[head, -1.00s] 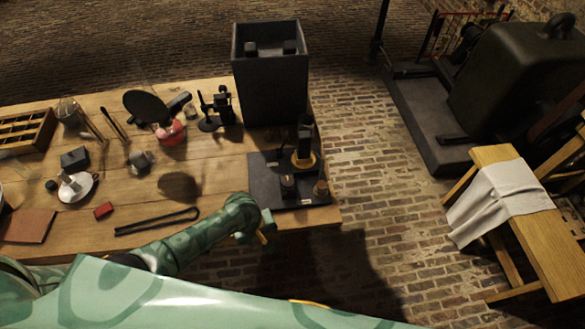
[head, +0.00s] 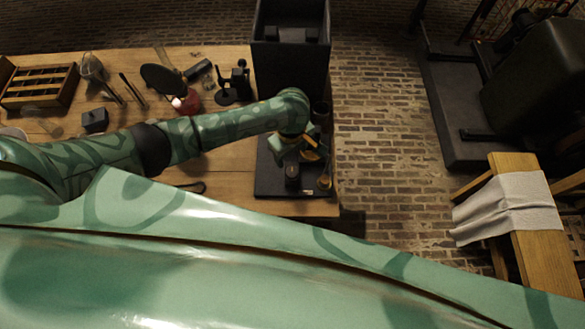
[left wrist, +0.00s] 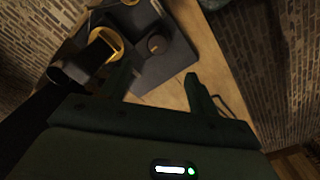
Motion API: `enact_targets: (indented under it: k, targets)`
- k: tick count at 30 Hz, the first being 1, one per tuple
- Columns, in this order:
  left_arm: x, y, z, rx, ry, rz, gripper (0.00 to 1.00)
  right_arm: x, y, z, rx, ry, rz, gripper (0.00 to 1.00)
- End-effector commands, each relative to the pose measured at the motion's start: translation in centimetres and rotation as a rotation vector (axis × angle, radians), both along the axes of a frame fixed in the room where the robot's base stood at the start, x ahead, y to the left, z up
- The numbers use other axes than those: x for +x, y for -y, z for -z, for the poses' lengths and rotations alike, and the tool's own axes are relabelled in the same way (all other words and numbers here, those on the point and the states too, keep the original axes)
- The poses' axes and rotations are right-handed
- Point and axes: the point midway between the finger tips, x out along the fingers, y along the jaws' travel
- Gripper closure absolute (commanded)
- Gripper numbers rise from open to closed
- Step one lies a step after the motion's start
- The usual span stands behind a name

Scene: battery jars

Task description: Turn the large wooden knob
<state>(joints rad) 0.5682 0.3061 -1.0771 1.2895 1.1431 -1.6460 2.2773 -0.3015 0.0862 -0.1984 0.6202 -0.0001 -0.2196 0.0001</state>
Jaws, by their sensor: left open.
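A small wooden-coloured knob-like part (head: 323,182) stands at the right edge of a dark board (head: 268,185) on the table. Beside it on the left is a dark round post (head: 292,172). My left gripper (head: 308,153) is over the board, beyond these parts, and hides some of it. In the left wrist view my left gripper (left wrist: 158,88) is open, with nothing between its fingers. A brown round top (left wrist: 156,44) and a yellow ring (left wrist: 112,42) show ahead of the fingers, apart from them. I cannot tell which part is the large knob. My right gripper is not in view.
A tall dark box (head: 290,65) stands just behind the board. A black stand (head: 235,85), a red-based item (head: 187,102) and a wooden tray (head: 40,87) are on the table to the left. A bench with a white cloth (head: 507,207) is at the right.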

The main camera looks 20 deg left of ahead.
Motion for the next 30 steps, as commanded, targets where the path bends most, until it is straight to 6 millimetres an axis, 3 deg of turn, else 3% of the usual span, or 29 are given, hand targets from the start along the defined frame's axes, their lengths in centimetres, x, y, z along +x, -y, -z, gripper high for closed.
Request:
enact_targets:
  k: [1,6,12,18,26,30]
  targets:
    - [0.0,0.0,1.9,0.002,-0.001,-0.001,0.39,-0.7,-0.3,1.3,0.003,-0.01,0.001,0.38]
    - [0.1,0.0,6.3,0.002,0.0,-0.001,0.39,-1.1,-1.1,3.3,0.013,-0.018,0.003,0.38]
    - [0.1,0.0,9.9,0.002,0.001,0.001,0.39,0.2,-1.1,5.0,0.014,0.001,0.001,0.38]
    - [0.1,0.0,11.2,-0.001,0.003,0.0,0.39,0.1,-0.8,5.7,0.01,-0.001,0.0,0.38]
    - [0.1,0.0,11.3,-0.001,0.003,0.001,0.39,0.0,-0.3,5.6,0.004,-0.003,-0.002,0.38]
    - [0.1,0.0,11.3,-0.001,0.003,0.001,0.72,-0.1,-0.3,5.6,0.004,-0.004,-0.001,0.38]
